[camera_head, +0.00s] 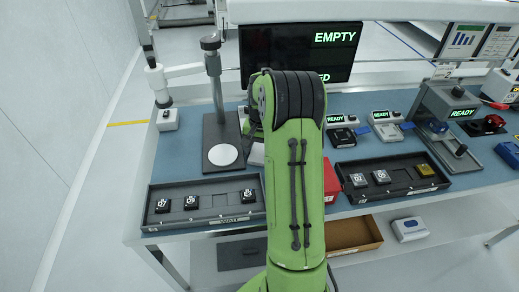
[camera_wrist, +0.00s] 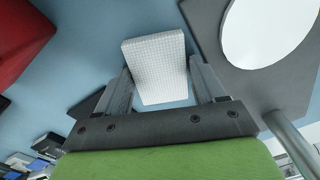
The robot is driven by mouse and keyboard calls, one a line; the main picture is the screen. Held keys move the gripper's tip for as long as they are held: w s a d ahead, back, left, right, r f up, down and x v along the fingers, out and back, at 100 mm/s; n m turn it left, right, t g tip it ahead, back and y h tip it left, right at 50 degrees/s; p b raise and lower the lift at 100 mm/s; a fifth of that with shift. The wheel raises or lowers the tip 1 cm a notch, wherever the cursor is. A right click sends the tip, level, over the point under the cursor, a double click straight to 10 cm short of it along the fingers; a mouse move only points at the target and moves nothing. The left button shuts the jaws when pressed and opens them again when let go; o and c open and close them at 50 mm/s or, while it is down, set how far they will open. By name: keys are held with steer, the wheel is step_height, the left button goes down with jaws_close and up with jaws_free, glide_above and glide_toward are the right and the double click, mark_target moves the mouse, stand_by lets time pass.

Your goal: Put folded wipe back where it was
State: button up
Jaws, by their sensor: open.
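The folded wipe (camera_wrist: 156,62) is a white, finely textured block-like pad on the blue bench top in the wrist view. My gripper (camera_wrist: 160,72) is open, with one finger at each side of the wipe's near part. I cannot tell whether either finger touches it. In the head view my green arm hides the gripper and most of the wipe; a small white piece (camera_head: 257,154) shows left of the arm, probably the wipe.
A dark stand with a white disc (camera_head: 223,154) and upright post is close left of my arm. A tray (camera_head: 170,219) with several dark blocks lies at front left; another tray (camera_head: 400,188) and a red box (camera_head: 330,182) are right. A monitor (camera_head: 290,52) stands behind.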

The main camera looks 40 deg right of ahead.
mark_target(261, 154)
steer(key=shift+s, duration=0.1)
step_height(261, 154, up, 12)
steer(key=p, duration=0.3)
steer(key=s+a+r+n+t, duration=0.1)
steer(key=s+a+r+n, duration=0.15)
steer(key=a+r, duration=0.5)
steer(key=s+a+r+n+t+h, duration=0.15)
steer(key=s+a+n, duration=0.3)
steer(key=a, duration=0.55)
steer(key=s+a+f+n+t+y, duration=0.1)
steer(key=s+a+n, duration=0.3)
steer(key=s+a, duration=0.4)
steer(key=s+f+t, duration=0.1)
steer(key=s, duration=0.3)
steer(key=shift+s+a+t, duration=0.2)
steer(key=shift+s+t, duration=0.15)
steer(key=shift+y, duration=0.25)
